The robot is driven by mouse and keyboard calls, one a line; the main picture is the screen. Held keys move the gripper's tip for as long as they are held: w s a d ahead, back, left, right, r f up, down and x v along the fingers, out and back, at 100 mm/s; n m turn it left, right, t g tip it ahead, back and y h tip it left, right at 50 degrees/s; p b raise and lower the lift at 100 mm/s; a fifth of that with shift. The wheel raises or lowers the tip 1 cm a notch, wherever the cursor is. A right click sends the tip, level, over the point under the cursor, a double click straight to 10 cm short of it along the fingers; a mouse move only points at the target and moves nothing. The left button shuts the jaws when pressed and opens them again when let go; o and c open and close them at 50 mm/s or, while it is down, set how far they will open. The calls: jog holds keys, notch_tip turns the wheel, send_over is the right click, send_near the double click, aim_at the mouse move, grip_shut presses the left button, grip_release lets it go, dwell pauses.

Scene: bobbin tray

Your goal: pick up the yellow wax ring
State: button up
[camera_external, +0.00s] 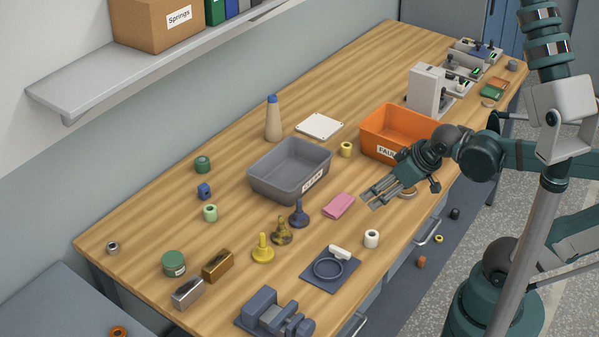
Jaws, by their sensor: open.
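A small yellow ring-shaped piece (346,149) with a dark hole stands on the table between the grey bin and the orange bin. A flat tan ring (407,194) lies by the table's front edge, partly hidden behind my gripper. Another small yellow ring (439,239) is lower, off the tabletop. I cannot tell for sure which one is the wax ring. My gripper (371,200) is open and empty, its fingers pointing left and down over the table in front of the orange bin. It is apart from the yellow piece between the bins.
The grey bin (262,182) and the orange bin (375,118) flank the yellow piece. A white plate (320,126) lies behind it. A pink cloth (339,205) and a white spool (371,239) are near my gripper. Several stamps and blocks stand further left. A shelf (75,92) overhangs the back.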

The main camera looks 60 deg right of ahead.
jog(key=w+d+r+n+g+p, duration=0.1)
jog(key=w+d+r+n+p, duration=0.15)
jog(key=w, duration=0.25)
jog(key=w+d+r+n+g+h+p, duration=0.1)
jog(key=w+d+r+n+p, duration=0.1)
jog(key=w+d+n+p, duration=0.15)
jog(key=w+d+r+n+g+p, duration=0.1)
jog(key=w+d+r+n+p, duration=0.1)
jog(key=w+d+p, duration=0.3)
jog(key=n+g+p, duration=0.4)
jog(key=n+p, duration=0.4)
jog(key=p, duration=0.1)
send_near(347, 146)
jog(key=shift+a+f, duration=0.45)
jog(key=shift+f, duration=0.35)
jog(key=shift+d+f, duration=0.15)
jog(key=shift+f, duration=1.1)
jog(key=shift+f, duration=0.1)
jog(key=shift+s+d+f+b, duration=0.1)
jog(key=shift+f+b, duration=0.1)
jog(key=shift+f, duration=1.05)
jog(key=shift+s+d+f+b, duration=0.1)
jog(key=shift+d+f+b, duration=0.05)
jog(key=shift+f, duration=1.1)
